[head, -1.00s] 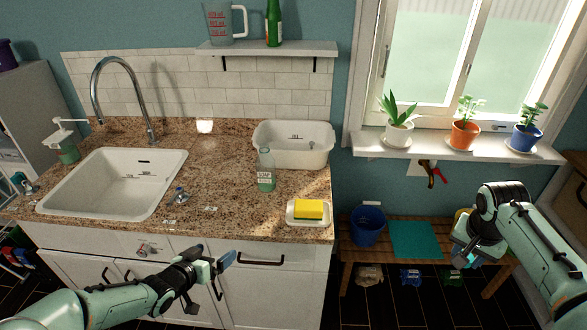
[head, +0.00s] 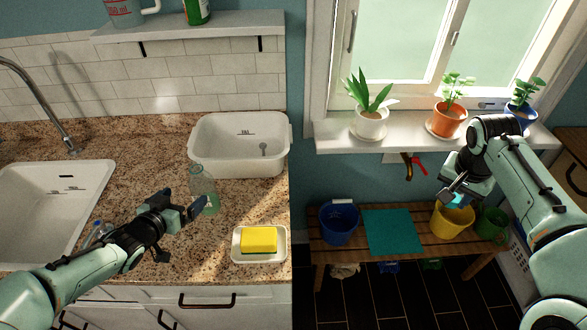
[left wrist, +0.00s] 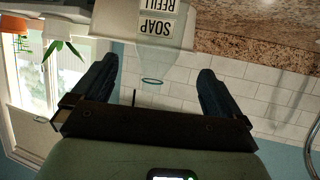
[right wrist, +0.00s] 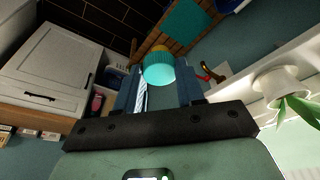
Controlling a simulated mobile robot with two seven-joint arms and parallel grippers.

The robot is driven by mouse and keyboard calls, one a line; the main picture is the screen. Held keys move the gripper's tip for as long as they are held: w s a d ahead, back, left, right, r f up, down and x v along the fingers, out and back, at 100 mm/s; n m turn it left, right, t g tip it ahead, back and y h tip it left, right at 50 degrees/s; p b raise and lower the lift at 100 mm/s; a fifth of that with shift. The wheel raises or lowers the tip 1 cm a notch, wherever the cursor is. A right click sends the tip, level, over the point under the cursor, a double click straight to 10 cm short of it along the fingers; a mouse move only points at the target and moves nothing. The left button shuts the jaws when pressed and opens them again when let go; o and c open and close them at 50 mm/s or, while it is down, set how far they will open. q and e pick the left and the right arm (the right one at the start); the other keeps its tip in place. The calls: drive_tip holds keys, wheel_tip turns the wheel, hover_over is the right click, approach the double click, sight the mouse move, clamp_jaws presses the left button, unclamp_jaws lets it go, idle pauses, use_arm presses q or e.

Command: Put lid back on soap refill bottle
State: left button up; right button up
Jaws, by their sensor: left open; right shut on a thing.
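The soap refill bottle (head: 201,180) is clear with green liquid and stands upright on the granite counter, partly hidden by my left gripper (head: 186,202). In the left wrist view the bottle (left wrist: 155,48) appears upside down with its "SOAP REFILL" label, and its bare neck ring shows between the fingers. My left gripper is open, close to the bottle, with no visible contact. The teal ribbed lid (right wrist: 159,69) is in my right gripper (right wrist: 163,92), which is shut on it. In the head view the right gripper (head: 451,199) is in the air over the bench, far right of the bottle.
A sponge on a soap dish (head: 237,258) lies at the counter's front edge. A white tub (head: 222,166) stands behind the bottle, and the sink (head: 40,220) is left. Potted plants line the windowsill (head: 400,138). A bench (head: 350,258) with buckets stands at right.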

sight(194, 189)
drive_tip(key=shift+s+r, duration=0.1)
drive_tip(key=shift+s, duration=0.3)
use_arm(q)
drive_tip(key=b+x, duration=0.1)
drive_tip(key=x, duration=0.4)
drive_tip(key=shift+d+f, duration=0.1)
drive_tip(key=shift+f, duration=0.15)
use_arm(e)
drive_tip(key=shift+s+f, duration=0.2)
drive_tip(key=shift+f, duration=1)
use_arm(q)
drive_tip(key=shift+w, duration=0.6)
drive_tip(key=shift+w+d+f, duration=0.1)
use_arm(e)
drive_tip(key=shift+f, duration=0.1)
use_arm(q)
drive_tip(key=b+x, duration=0.1)
drive_tip(key=x, duration=0.4)
drive_tip(key=shift+d, duration=0.15)
use_arm(e)
drive_tip(key=shift+s+f, duration=0.1)
drive_tip(key=shift+f, duration=0.35)
use_arm(q)
drive_tip(key=c, duration=1.1)
